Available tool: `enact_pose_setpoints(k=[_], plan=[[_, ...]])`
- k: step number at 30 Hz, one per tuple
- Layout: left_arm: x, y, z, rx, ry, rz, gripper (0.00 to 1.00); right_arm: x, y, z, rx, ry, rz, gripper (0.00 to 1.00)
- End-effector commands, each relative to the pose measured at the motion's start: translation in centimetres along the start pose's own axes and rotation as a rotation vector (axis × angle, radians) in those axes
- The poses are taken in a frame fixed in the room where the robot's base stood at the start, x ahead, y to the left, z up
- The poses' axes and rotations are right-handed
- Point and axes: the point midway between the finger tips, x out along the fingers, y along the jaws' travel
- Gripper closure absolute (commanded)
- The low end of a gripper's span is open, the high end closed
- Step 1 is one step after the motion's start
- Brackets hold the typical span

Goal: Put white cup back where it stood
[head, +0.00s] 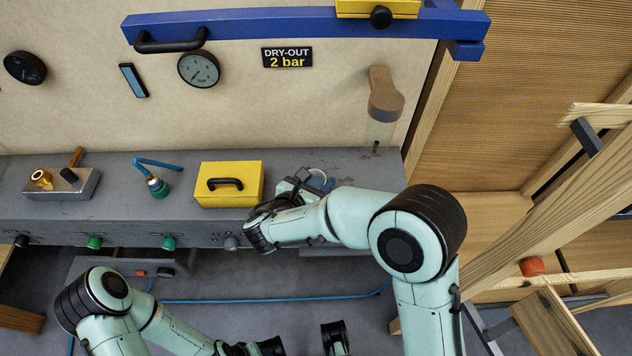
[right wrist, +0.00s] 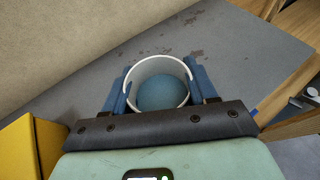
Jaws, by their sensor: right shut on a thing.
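The white cup (right wrist: 158,58) is between the two blue fingers of my right gripper (right wrist: 160,88) in the right wrist view. The fingers are shut on its sides. Its inside shows blue, rounded or filled; I cannot tell which. I cannot tell whether the cup touches the bench. My left arm is low at the left of the head view; its fingertips do not show.
A yellow box (head: 229,190) with a black handle stands just left of my right gripper. Further left are a green-based fitting (head: 157,186) and a metal block (head: 60,190). A brown bracket (head: 382,95) hangs on the wall. The bench's right end is bare, with dark stains.

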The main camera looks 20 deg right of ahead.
Motion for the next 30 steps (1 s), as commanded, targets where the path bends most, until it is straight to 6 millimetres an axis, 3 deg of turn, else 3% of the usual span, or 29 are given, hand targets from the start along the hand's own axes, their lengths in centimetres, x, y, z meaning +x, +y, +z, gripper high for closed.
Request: enact_pose_setpoints(k=[12,13,15,26,30], plan=[[0.3,0.0,-0.2,0.001,0.004,0.001,0.57,0.4,0.0,-0.9,0.000,0.000,0.000,0.77],[0.3,0.0,-0.2,0.001,0.005,0.001,0.57,0.4,0.0,-1.0,0.001,0.000,0.000,0.40],[0.2,0.0,-0.2,0.001,0.005,0.001,0.57,0.4,0.0,-0.9,0.001,0.000,0.000,0.18],[0.0,0.0,-0.1,0.001,0.003,0.001,0.57,0.2,0.0,-0.5,0.001,-0.001,0.000,0.18],[-0.1,0.0,0.0,0.000,0.000,0.000,0.57,-1.7,0.1,-0.5,0.000,0.000,0.005,0.18]])
